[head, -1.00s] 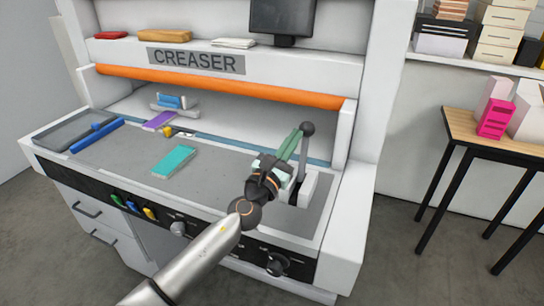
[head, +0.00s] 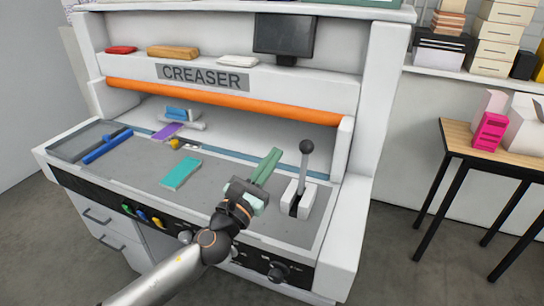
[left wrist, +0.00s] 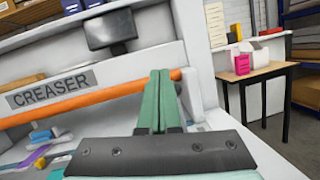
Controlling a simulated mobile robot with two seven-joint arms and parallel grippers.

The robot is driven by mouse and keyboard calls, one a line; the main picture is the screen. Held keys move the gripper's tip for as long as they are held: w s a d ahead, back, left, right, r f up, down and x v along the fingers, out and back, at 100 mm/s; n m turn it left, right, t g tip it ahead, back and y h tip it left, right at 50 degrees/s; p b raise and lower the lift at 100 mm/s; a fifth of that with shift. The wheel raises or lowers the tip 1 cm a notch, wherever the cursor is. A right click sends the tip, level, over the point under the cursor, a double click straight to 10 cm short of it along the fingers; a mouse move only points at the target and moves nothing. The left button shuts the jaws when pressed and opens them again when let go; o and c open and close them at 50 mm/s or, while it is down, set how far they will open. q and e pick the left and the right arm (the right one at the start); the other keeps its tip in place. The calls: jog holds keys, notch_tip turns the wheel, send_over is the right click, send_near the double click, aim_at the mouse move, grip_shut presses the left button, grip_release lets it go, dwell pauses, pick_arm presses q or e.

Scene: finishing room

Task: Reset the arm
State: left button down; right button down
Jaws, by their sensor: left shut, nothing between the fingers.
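My left gripper (head: 267,167) reaches in from the bottom of the head view, over the right part of the creaser's grey bed. Its green fingers are shut together with nothing between them, as the left wrist view (left wrist: 158,100) also shows. The creaser's lever (head: 305,165), with a dark ball knob on a white base, stands upright just right of the fingers, apart from them. The creaser (head: 300,228) is a white bench machine with an orange bar (head: 215,100) across it. My right gripper is in neither view.
A teal block (head: 181,173), a blue bar (head: 108,146) and a purple piece (head: 167,131) lie on the bed. A monitor (head: 285,36) stands on the shelf above. A wooden table (head: 500,145) with pink and white boxes is at the right, with clear floor before it.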

pick_arm(q)
jog(key=shift+f, duration=0.1)
jog(key=s+a+f+n+g+y, duration=0.25)
jog(key=s+f+n, duration=0.35)
jog(key=f+n, duration=0.6)
jog(key=s+a+f+n+g+y, duration=0.25)
jog(key=s+a+f+n, duration=0.2)
jog(key=f+n, duration=0.75)
jog(key=s+a+f+n+g+y, duration=0.1)
jog(key=s+a+f+n+g, duration=0.1)
jog(key=s+f+n, duration=0.4)
jog(key=s+a+f+n+g, duration=0.2)
jog(key=s+f+n, duration=0.5)
jog(key=s+n, duration=0.4)
jog(key=shift+s+a+f+g+y, duration=0.15)
jog(key=shift+s+a+g+y, duration=0.2)
jog(key=shift+s+a, duration=0.6)
